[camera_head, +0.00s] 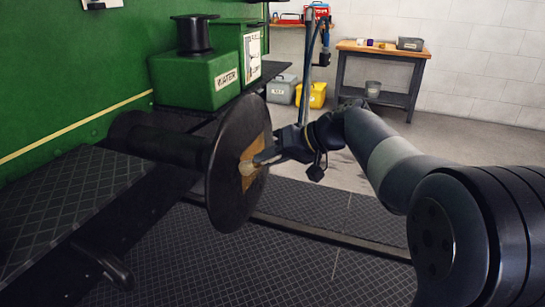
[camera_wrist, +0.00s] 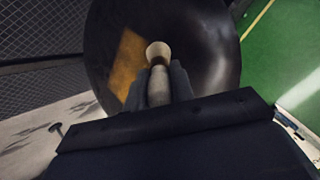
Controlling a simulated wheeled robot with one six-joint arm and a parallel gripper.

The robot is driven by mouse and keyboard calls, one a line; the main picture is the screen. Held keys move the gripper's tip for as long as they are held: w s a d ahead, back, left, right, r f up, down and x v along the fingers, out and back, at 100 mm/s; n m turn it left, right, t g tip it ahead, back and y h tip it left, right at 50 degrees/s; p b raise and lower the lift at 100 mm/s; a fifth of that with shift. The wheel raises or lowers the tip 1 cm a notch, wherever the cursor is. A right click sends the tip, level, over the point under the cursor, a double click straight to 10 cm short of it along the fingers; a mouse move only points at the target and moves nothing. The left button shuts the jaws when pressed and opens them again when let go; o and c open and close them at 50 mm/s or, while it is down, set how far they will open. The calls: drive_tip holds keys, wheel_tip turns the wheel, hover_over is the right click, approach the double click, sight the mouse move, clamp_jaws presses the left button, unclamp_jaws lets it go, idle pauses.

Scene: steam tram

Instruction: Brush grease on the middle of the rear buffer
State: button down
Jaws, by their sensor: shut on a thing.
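The rear buffer is a dark round disc (camera_head: 228,190) on a thick stem beside the green tram. A yellow-brown patch (camera_head: 262,150) of grease shows on its face, around and to one side of the middle. My gripper (camera_head: 262,159) is shut on a brush (camera_head: 247,168), whose pale round head is at the disc's face near its middle. In the wrist view the brush (camera_wrist: 158,52) points at the disc (camera_wrist: 205,40), with the patch (camera_wrist: 130,60) left of the brush head. I cannot tell for sure whether the bristles touch the face.
A green water box (camera_head: 197,82) stands behind the buffer against the tram. A dark step (camera_head: 70,195) lies at the left. A workbench (camera_head: 385,55), a yellow bucket (camera_head: 316,95) and a grey bin (camera_head: 281,90) stand at the back.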

drive_tip(key=shift+s+d+b, duration=0.15)
drive_tip(key=shift+s+d, duration=0.2)
drive_tip(key=shift+d, duration=0.55)
drive_tip(key=shift+s+d+b, duration=0.15)
drive_tip(key=shift+s+d, duration=0.2)
drive_tip(key=shift+d, duration=0.6)
drive_tip(key=shift+s+d+b, duration=0.15)
drive_tip(key=shift+s+d, duration=0.2)
drive_tip(key=shift+d, duration=0.55)
drive_tip(key=shift+d, duration=0.15)
drive_tip(key=d, duration=0.1)
drive_tip(key=s+d, duration=0.1)
drive_tip(key=shift+d, duration=0.3)
